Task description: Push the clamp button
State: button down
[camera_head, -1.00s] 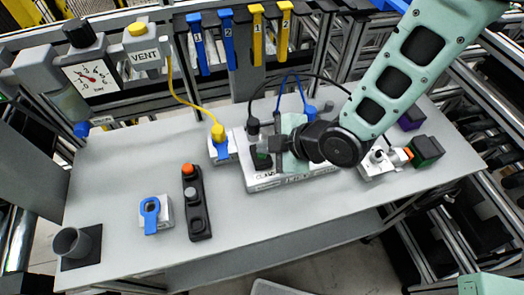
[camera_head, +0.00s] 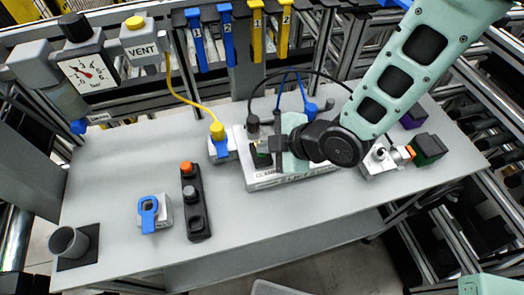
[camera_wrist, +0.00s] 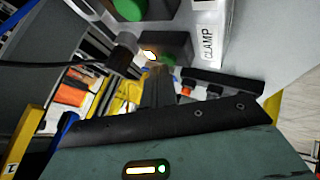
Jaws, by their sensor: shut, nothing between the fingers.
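The white control box (camera_head: 262,183) sits at the back middle of the table, with "CLAMP" and "LIFT" labels on its front edge. In the wrist view the "CLAMP" label (camera_wrist: 208,42) is beside a dark button housing with a green button (camera_wrist: 168,60). The button is partly hidden by my gripper (camera_wrist: 158,72). My gripper (camera_head: 268,146) is shut and empty, with its fingertips at the clamp housing. I cannot tell whether they touch the button or how far it is pressed. A larger green button (camera_wrist: 130,9) shows at the top of the wrist view.
A blue-and-yellow connector block (camera_head: 222,148) stands left of the box. A black strip with an orange button (camera_head: 187,167), a blue-ringed block (camera_head: 152,212) and a grey cup (camera_head: 68,242) stand further left. A metal fixture (camera_head: 380,162) is on the right. The front table is clear.

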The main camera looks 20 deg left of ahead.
dwell(0.4)
jog(key=shift+r, duration=0.4)
notch_tip(320, 180, up, 6)
jog(key=p, duration=0.3)
jog(key=shift+p, duration=0.3)
dwell(0.5)
